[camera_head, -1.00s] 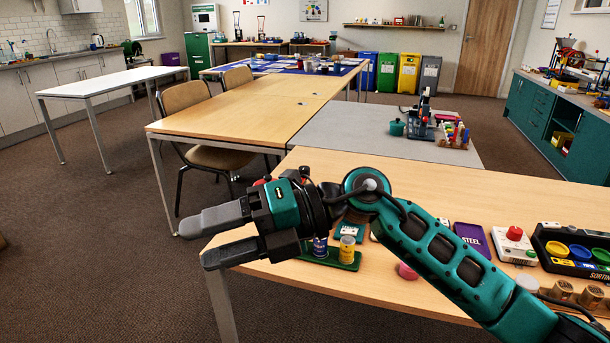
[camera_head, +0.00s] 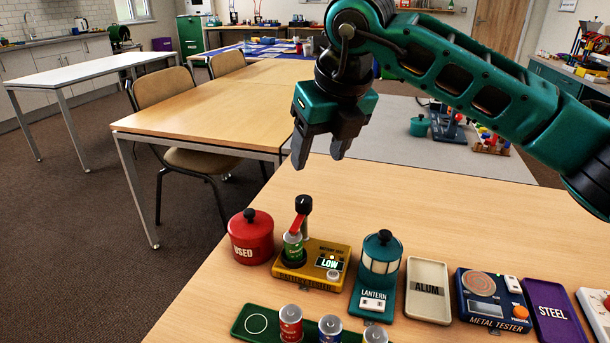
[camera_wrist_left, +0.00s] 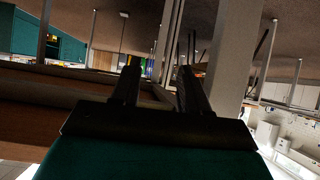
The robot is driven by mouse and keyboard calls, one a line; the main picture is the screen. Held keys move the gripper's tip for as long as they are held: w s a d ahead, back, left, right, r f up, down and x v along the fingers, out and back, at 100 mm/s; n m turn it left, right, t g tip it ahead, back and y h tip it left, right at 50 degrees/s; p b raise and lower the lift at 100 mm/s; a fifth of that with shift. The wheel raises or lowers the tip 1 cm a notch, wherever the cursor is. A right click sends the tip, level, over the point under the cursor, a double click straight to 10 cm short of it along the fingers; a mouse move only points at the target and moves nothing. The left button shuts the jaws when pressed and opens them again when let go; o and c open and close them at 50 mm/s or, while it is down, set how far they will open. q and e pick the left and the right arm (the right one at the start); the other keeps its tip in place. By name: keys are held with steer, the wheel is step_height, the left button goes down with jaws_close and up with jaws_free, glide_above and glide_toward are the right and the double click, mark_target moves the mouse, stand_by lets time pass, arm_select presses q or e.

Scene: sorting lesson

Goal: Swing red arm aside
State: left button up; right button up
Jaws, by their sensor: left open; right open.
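A yellow battery tester (camera_head: 312,268) stands on the near table, its display (camera_head: 331,263) reading LOW. Its red arm (camera_head: 298,224) slants from a black-topped post (camera_head: 304,205) down to the top of an upright green battery (camera_head: 293,246). I cannot tell whether the arm presses on the battery. My right gripper (camera_head: 320,157) is open and empty, fingers pointing down, above and behind the tester and apart from it. My left gripper (camera_wrist_left: 158,82) shows only in the left wrist view. It is open with nothing between its fingers.
A red USED pot (camera_head: 250,240) stands left of the tester, and a teal lantern (camera_head: 379,268) stands close on its right. A green tray (camera_head: 248,333) with several batteries lies in front. ALUM tray (camera_head: 428,288), metal tester (camera_head: 490,300) and STEEL tray (camera_head: 553,311) continue rightward.

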mark_target(304, 199)
steer(key=x, duration=0.4)
steer(key=b+x, duration=0.1)
steer(key=x, duration=0.3)
steer(key=b+x, duration=0.1)
steer(key=x, duration=0.3)
steer(key=shift+w+r, duration=0.15)
steer(key=shift+w, duration=0.2)
steer(key=shift+w+a+f, duration=0.1)
steer(key=shift+w+f, duration=0.1)
steer(key=shift+f, duration=0.2)
arm_select(q)
steer(key=shift+w+d+f, duration=0.35)
steer(key=shift+d+f, duration=0.05)
steer(key=shift+f, duration=0.2)
arm_select(e)
steer(key=shift+c, duration=0.3)
steer(key=c, duration=1)
arm_select(q)
steer(key=shift+s+a+f, duration=0.1)
steer(key=shift+f, duration=0.05)
arm_select(e)
steer(key=shift+o, duration=0.2)
